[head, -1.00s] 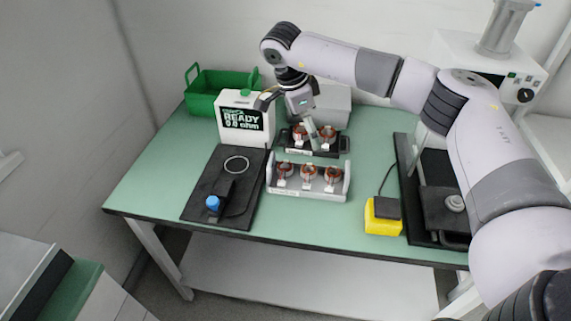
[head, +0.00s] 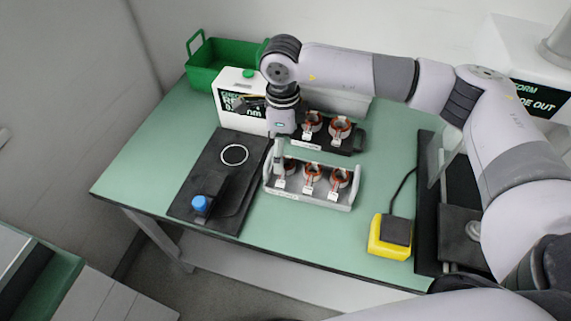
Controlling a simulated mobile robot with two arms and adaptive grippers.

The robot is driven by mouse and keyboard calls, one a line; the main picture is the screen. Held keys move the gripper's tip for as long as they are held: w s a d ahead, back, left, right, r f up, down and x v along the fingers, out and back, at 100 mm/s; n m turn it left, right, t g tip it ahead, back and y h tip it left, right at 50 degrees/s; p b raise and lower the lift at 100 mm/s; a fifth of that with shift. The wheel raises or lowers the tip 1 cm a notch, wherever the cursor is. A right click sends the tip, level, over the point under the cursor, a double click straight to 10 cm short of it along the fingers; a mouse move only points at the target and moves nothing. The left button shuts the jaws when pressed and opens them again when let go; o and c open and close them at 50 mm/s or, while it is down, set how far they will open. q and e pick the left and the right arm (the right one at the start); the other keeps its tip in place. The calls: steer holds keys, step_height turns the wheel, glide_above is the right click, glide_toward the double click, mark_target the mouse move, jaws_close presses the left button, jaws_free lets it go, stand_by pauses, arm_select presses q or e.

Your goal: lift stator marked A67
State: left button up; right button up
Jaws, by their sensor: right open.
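Several stators, with copper-coloured windings and small white tags, stand in two holders; the tags are too small to read, so I cannot tell which is A67. The grey front tray holds a left stator (head: 281,178), a middle stator (head: 312,174) and a right stator (head: 339,178). The black rear holder carries two more, a left one (head: 312,122) and a right one (head: 340,128). My right gripper (head: 278,160) points down over the front tray's left stator, open, partly covering it; whether it touches is unclear. My left gripper is out of view.
The grey tray (head: 318,201) has raised end walls close to the gripper. A tester box (head: 228,109) and green bin (head: 213,77) stand behind left. A black plate (head: 222,179) with a blue knob (head: 199,203) lies left, a yellow box (head: 387,248) right. The front table is clear.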

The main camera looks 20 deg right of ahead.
glide_above(286, 170)
steer(key=f, duration=0.4)
steer(key=shift+w+a+f+p, duration=0.1)
steer(key=shift+a+f+p, duration=0.05)
steer(key=shift+a+p, duration=0.15)
steer(key=shift+d+f, duration=0.1)
steer(key=shift+f, duration=0.15)
step_height(286, 170, down, 4)
steer(key=shift+d+r+p, duration=0.15)
steer(key=shift+r+p, duration=0.05)
steer(key=shift+p, duration=0.85)
steer(key=shift+f, duration=0.55)
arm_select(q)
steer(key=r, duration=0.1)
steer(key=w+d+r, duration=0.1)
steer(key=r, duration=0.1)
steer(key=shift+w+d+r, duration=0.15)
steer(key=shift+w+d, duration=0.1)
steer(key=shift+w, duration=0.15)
arm_select(e)
steer(key=shift+c, duration=0.6)
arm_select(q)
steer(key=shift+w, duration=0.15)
arm_select(e)
steer(key=shift+s, duration=0.25)
steer(key=c, duration=1.2)
